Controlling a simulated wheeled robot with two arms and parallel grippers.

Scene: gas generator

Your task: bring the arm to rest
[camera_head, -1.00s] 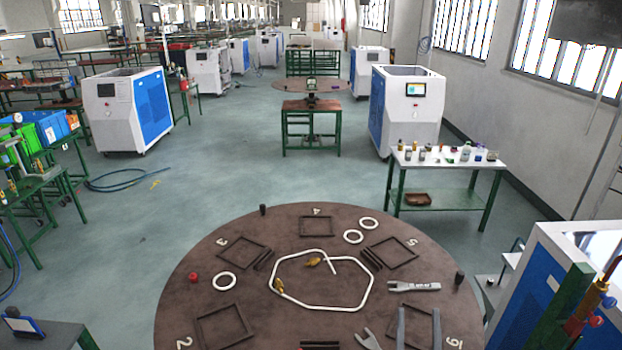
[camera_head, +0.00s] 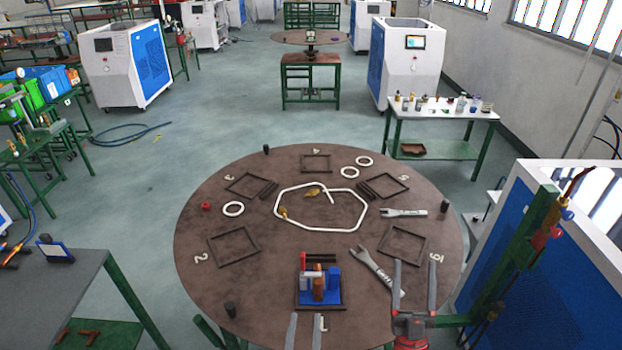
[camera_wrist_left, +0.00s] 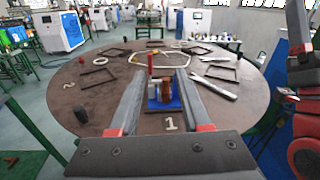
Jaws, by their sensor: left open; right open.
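My left gripper (camera_head: 305,318) is open and empty at the bottom of the head view, by the near edge of the round brown table (camera_head: 262,255). In the left wrist view its two fingers (camera_wrist_left: 160,78) stand apart, with the blue block assembly (camera_wrist_left: 160,100) seen between them. My right gripper (camera_head: 414,268) is open and empty over the table's right near side, close to a grey wrench (camera_head: 372,268).
A blue assembly (camera_head: 333,283) with red, white and brown parts stands in the frame at place 1. A white bent tube (camera_head: 290,225), white rings (camera_head: 233,209), a second wrench (camera_head: 405,212) and empty square frames (camera_head: 234,246) lie on the table. A white-and-blue cabinet (camera_head: 565,215) stands close right.

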